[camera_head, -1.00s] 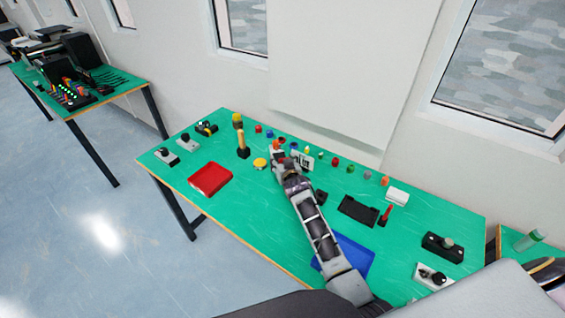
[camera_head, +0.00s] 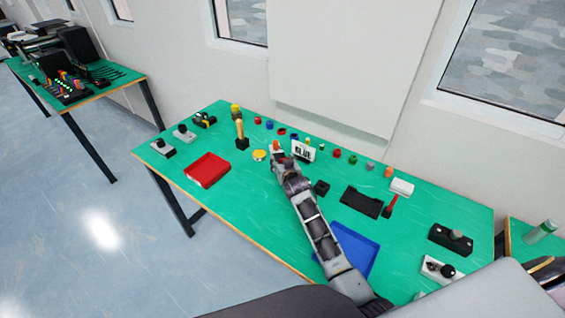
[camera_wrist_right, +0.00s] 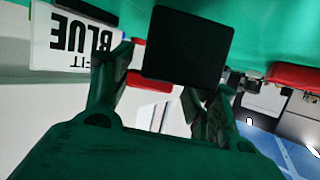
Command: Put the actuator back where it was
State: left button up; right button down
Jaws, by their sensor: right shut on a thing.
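My right gripper (camera_head: 278,152) is over the back half of the green table, just left of a white card reading BLUE (camera_head: 303,151). In the right wrist view, its two fingers (camera_wrist_right: 158,92) are on either side of a dark, square-faced thing (camera_wrist_right: 188,45), which I take to be the held actuator. Only its flat dark face shows clearly; the rest is hidden. A small red-orange part shows at the gripper tip in the head view. The card hangs upside down in the wrist view (camera_wrist_right: 75,40). My left gripper is out of view.
A yellow round button (camera_head: 260,155) and a wooden-handled tool (camera_head: 239,130) stand left of the gripper. A red case (camera_head: 207,170) lies farther left. Several small coloured pieces line the back. A small black block (camera_head: 321,187), a black tray (camera_head: 361,202) and a blue tray (camera_head: 362,246) lie right.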

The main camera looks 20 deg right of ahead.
jog(key=shift+f+b, duration=0.6)
jog(key=shift+f, duration=0.25)
dwell(0.9)
jog(key=c, duration=0.5)
grip_release()
jog(key=shift+o, duration=0.6)
jog(key=shift+f, duration=0.15)
jog(key=shift+s, duration=0.1)
jog(key=shift+v, duration=5.95)
